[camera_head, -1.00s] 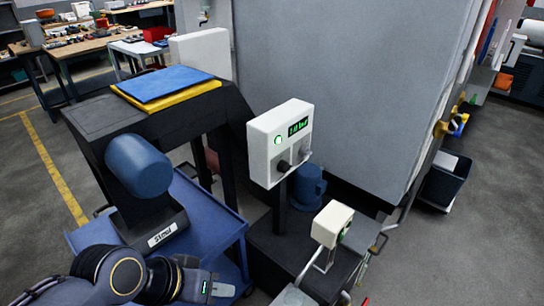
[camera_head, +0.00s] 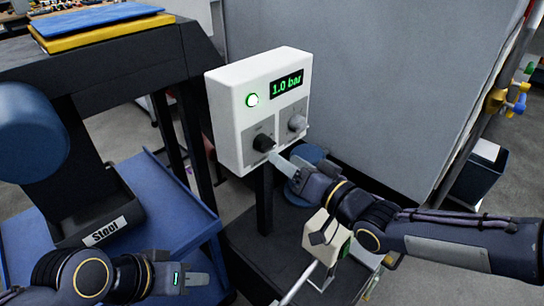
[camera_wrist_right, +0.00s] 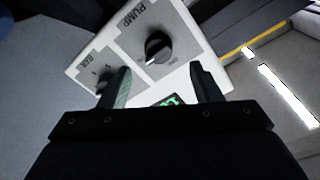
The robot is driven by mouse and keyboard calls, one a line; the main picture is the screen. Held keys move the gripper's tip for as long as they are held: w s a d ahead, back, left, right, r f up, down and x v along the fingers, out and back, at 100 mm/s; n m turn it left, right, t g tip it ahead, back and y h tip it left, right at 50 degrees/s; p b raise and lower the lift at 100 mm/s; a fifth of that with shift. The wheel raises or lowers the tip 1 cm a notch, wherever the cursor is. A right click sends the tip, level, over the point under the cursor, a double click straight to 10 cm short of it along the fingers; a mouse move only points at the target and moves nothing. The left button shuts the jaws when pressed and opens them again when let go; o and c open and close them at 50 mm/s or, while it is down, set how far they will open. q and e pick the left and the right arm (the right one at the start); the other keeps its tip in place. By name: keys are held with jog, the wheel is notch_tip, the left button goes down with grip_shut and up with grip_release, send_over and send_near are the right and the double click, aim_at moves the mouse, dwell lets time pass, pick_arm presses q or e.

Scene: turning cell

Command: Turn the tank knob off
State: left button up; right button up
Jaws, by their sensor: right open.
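The other knob (camera_head: 298,122), labelled BAR, is partly behind a finger in the wrist view (camera_wrist_right: 104,80). I can read no "tank" label. My right gripper (camera_wrist_right: 162,86) is open and empty, just in front of the lower panel, with the PUMP knob ahead between its fingers. My left gripper (camera_head: 195,281) is low at left, away from the box; its jaw opening is unclear.
A smaller cream box (camera_head: 328,238) stands below my right forearm. A blue cart (camera_head: 170,215) with a "Steel" bin (camera_head: 105,230) is at left. A blue cylinder (camera_head: 305,178) is behind the post. A large grey cabinet (camera_head: 370,90) fills the back.

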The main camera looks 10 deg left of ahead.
aim_at(270, 149)
jog(key=x, duration=0.6)
jog(key=shift+w+a, duration=0.1)
jog(key=shift+w, duration=0.05)
jog(key=c, duration=1)
